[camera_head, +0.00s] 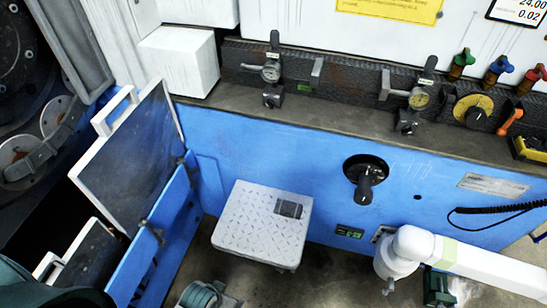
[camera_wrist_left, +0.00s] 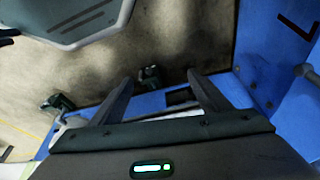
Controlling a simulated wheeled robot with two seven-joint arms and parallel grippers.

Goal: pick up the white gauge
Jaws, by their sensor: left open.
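The white gauge (camera_head: 270,72) has a pale dial on a dark clamp stand and sits on the back ledge, left of centre in the head view. A similar gauge with a yellowish dial (camera_head: 418,97) stands further right on the same ledge. My left gripper (camera_wrist_left: 160,90) shows in the left wrist view, its two dark fingers spread apart with nothing between them. No gauge shows in that view, so the gripper is away from the white gauge. My right gripper is not visible.
The grey ledge (camera_head: 320,117) is clear between the gauges. A white box (camera_head: 180,60) stands left of it. A white-framed panel (camera_head: 130,150) rises at the left. A patterned step (camera_head: 262,222) and a white pipe (camera_head: 480,266) stand before the blue machine front (camera_head: 270,150).

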